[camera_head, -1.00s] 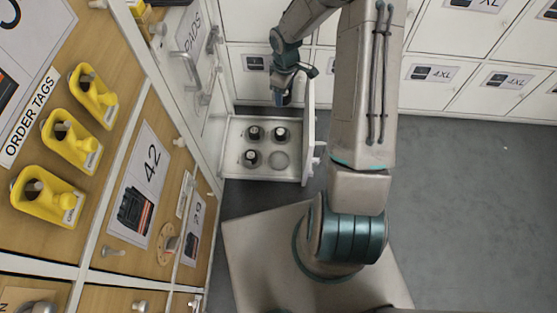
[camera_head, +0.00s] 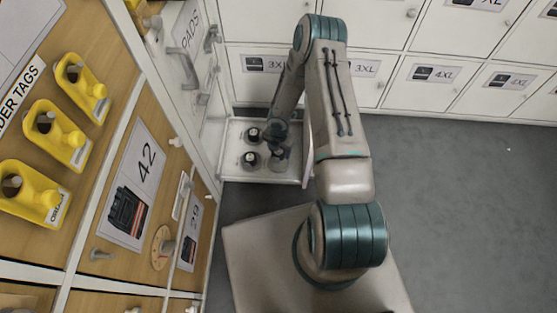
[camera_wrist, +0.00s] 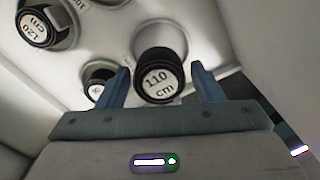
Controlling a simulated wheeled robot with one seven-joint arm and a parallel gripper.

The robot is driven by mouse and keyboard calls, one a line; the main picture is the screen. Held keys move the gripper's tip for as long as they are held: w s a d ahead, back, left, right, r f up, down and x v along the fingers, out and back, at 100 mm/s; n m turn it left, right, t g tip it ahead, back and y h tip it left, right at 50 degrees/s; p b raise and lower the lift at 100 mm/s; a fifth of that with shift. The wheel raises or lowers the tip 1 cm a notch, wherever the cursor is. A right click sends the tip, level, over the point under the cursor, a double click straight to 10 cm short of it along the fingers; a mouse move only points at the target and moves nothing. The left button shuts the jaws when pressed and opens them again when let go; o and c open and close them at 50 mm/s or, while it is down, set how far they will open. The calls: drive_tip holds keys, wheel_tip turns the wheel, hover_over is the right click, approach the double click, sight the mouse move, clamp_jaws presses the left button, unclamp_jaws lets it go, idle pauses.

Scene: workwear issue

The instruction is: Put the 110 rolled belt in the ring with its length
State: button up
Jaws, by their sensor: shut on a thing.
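The 110 rolled belt (camera_wrist: 158,78) is black with a round white label reading "110 cm". It is between the two blue fingers of my gripper (camera_wrist: 161,82), which is shut on it. In the head view my gripper (camera_head: 278,157) is low over the front right of the open drawer. A pale ring (camera_wrist: 178,38) shows right behind the belt in the wrist view; I cannot tell whether the belt is inside it or just above. The 120 cm rolled belt (camera_wrist: 38,27) stands in its own ring at the upper left.
The open white drawer (camera_head: 238,122) holds other rolled belts, one at its back left (camera_head: 254,134) and one at its front left (camera_head: 251,159). Its walls are close around my gripper. The cabinet with yellow holders (camera_head: 61,133) is on the left; grey floor (camera_head: 460,210) is clear on the right.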

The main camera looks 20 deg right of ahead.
sight(279, 157)
wheel_tip(279, 157, down, 6)
drive_tip(key=shift+b, duration=1.05)
drive_tip(key=shift+f, duration=0.1)
